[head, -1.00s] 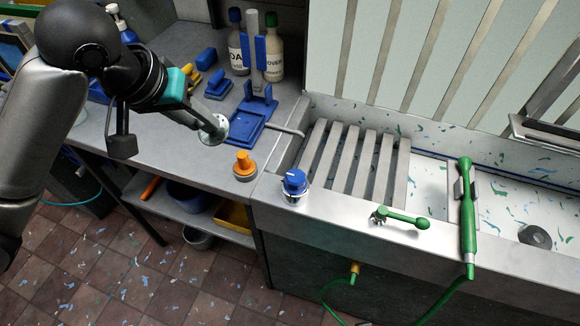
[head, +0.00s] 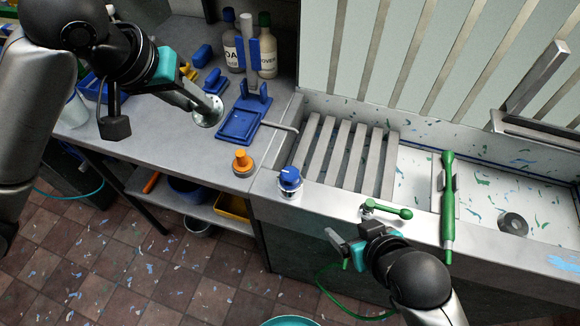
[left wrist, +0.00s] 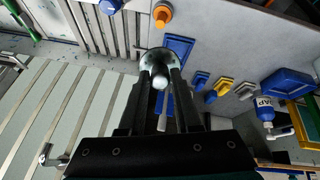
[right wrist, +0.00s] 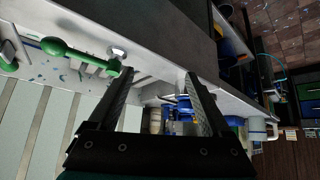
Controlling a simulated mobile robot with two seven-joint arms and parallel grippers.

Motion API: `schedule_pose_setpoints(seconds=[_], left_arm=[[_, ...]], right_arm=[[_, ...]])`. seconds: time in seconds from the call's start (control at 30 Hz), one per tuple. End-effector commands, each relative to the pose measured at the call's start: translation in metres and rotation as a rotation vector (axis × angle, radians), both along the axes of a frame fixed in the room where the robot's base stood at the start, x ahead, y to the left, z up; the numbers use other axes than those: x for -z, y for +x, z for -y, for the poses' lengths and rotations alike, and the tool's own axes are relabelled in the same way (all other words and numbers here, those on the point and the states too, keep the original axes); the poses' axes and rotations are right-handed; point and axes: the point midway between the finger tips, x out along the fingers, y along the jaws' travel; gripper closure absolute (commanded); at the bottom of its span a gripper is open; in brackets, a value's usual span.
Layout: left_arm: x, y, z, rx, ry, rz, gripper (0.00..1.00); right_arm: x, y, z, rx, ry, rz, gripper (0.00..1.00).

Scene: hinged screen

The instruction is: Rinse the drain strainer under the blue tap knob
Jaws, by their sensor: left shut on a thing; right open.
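My left gripper (head: 198,104) is shut on the drain strainer (head: 208,114), a round, shiny metal piece. It holds the strainer above the grey counter, left of the blue stand. The strainer also shows between the fingertips in the left wrist view (left wrist: 157,60). The blue tap knob (head: 289,179) sits on the sink's front-left rim, to the right of the strainer and apart from it. My right gripper (head: 347,237) is open and empty, in front of the sink's front wall, below a green lever (head: 388,209). Its spread fingers show in the right wrist view (right wrist: 158,88).
An orange knob (head: 242,162) stands on the counter left of the blue one. A slatted rack (head: 345,160) covers the sink's left part. A green wand (head: 448,200) crosses the front rim, with a dark drain (head: 513,224) to its right. Bottles (head: 267,55) stand behind the blue stand (head: 240,122).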

Motion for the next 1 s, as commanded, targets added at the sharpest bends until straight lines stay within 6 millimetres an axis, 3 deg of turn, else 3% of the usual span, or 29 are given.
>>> schedule_pose_setpoints(seconds=[0.2, 0.5, 0.77, 1.0], left_arm=[[0.0, 0.0, 0.0, 0.0, 0.0, 0.0, 1.0], [0.0, 0.0, 0.0, 0.0, 0.0, 0.0, 1.0], [0.001, 0.0, 0.0, 0.0, 0.0, 0.0, 1.0], [0.006, 0.0, 0.0, 0.0, 0.0, 0.0, 1.0]], right_arm=[[-0.021, 0.021, -0.034, -0.094, 0.091, 0.227, 0.18], [-0.042, 0.028, -0.062, -0.17, 0.193, 0.417, 0.18], [-0.04, 0.039, -0.07, -0.177, 0.207, 0.444, 0.18], [-0.026, 0.07, -0.086, -0.177, 0.207, 0.444, 0.18]])
